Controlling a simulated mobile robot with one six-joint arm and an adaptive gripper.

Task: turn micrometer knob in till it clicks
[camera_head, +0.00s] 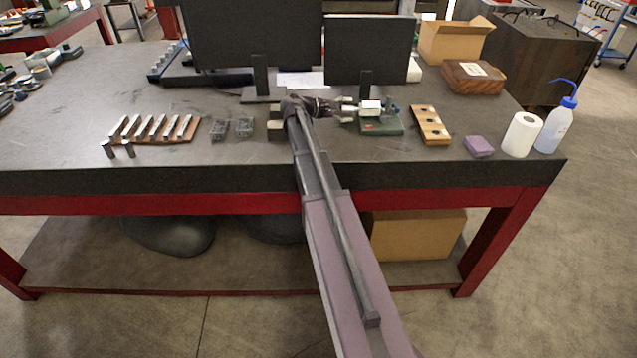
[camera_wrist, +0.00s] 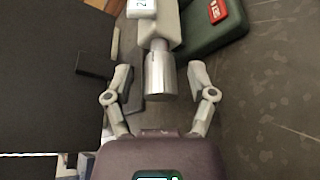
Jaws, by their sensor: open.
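The micrometer (camera_head: 371,107) has a white body and rests on a green base (camera_head: 382,126) on the workbench, right of my gripper (camera_head: 347,107). In the wrist view its silver cylindrical knob (camera_wrist: 160,76) points toward my palm. The white display (camera_wrist: 141,7) is cut off at the top edge. The green base (camera_wrist: 222,38) with a red label shows at the upper right. My gripper (camera_wrist: 160,68) is open, with one finger on each side of the knob. A gap shows between the knob and each finger.
Two dark monitors (camera_head: 254,32) stand behind my arm. A wooden block with holes (camera_head: 430,125), a purple block (camera_head: 479,146), a paper roll (camera_head: 521,135) and a wash bottle (camera_head: 556,127) are to the right. A rack of metal blocks (camera_head: 160,130) lies left.

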